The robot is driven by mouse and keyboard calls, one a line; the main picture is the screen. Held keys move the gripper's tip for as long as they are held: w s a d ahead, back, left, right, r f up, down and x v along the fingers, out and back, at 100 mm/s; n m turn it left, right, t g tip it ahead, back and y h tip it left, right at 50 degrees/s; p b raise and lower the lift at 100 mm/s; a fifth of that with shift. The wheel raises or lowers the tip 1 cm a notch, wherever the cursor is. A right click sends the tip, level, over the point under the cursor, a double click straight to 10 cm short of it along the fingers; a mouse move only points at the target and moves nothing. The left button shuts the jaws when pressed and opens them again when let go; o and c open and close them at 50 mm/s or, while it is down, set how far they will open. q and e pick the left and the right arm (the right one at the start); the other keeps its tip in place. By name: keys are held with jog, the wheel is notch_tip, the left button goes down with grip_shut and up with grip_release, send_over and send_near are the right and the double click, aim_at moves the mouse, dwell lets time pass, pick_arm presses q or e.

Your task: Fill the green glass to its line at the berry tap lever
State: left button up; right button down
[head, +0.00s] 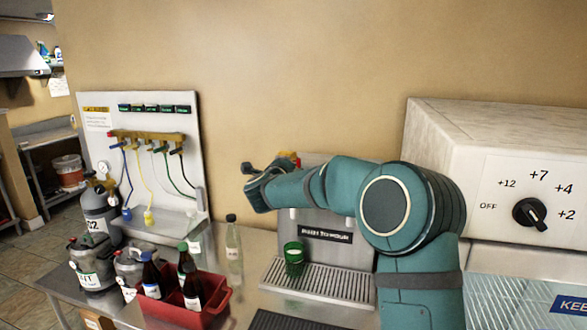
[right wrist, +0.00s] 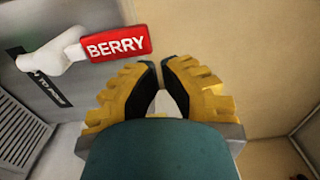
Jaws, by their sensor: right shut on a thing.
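The green glass (head: 294,262) stands upright on the ribbed drip tray (head: 330,288) below the dispenser panel. Its fill line and the level inside are too small to tell. The berry tap lever (right wrist: 116,43), with a red label on a white handle, shows at the upper left of the right wrist view. My right gripper (right wrist: 163,72) has yellow fingers with black pads, drawn close together just right of the label. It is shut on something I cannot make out. In the head view my right arm hides most of this gripper and part of the panel. My left gripper is not in view.
A clear bottle (head: 233,250) stands left of the tray. A red crate (head: 210,315) of dark bottles and grey kegs (head: 92,264) stand further left. A white unit with a dial (head: 529,212) is at the right, partly behind my arm.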

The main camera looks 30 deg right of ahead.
jog(key=shift+s+a+r, duration=0.5)
jog(key=shift+s+a, duration=0.15)
jog(key=shift+a, duration=0.1)
jog(key=shift+s+a+r, duration=0.45)
jog(key=shift+s+a, duration=0.15)
jog(key=shift+a, duration=0.15)
